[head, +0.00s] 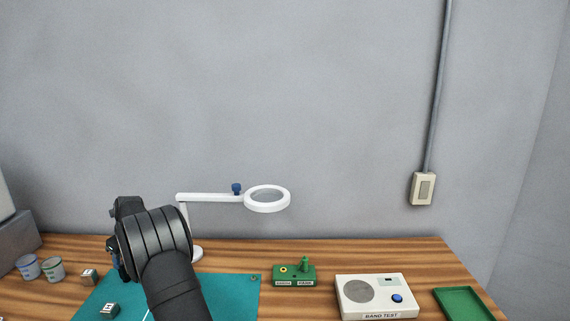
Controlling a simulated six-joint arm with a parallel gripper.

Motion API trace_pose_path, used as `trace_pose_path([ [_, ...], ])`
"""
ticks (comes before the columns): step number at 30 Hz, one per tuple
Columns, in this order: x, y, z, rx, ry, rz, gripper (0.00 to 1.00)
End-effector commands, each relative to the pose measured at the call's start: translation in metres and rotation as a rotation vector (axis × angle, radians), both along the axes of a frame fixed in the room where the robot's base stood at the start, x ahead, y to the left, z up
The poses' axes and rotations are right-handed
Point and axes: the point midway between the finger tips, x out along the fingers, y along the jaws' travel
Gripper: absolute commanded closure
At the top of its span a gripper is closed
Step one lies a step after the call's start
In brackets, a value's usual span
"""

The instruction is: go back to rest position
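My arm rises from the bottom of the head view, and its thick dark wrist covers part of the teal mat (235,292). What seems to be part of my gripper (119,262) shows as a dark shape at the wrist's left side, above the mat's back left. Its fingertips are hidden or too small to make out, so I cannot tell whether it is open or holds anything. Small labelled blocks stand near it, one block (89,277) at the mat's left edge and another block (109,310) on the mat.
Two cups, one cup (28,267) and another cup (53,269), stand at the left. A white magnifier lamp (267,208) stands behind my wrist. A green fixture (294,281), a white band-test box (376,306) and a green tray (463,304) stand to the right on the wooden table.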

Motion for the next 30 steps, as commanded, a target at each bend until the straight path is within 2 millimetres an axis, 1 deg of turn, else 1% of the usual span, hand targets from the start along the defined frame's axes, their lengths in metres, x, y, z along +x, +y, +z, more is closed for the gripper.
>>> trace_pose_path([
  [1,-0.001,-0.004,0.011,0.001,-0.002,0.0,0.53],
  [8,-0.008,-0.02,0.054,0.001,-0.002,-0.001,0.53],
  [9,-0.007,-0.016,0.038,-0.004,0.004,0.001,0.53],
  [10,-0.006,-0.013,0.031,-0.004,0.004,0.001,0.53],
  [26,0.009,0.025,-0.067,-0.001,0.002,0.002,0.53],
  [30,0.01,0.025,-0.035,0.003,-0.005,0.001,0.53],
])
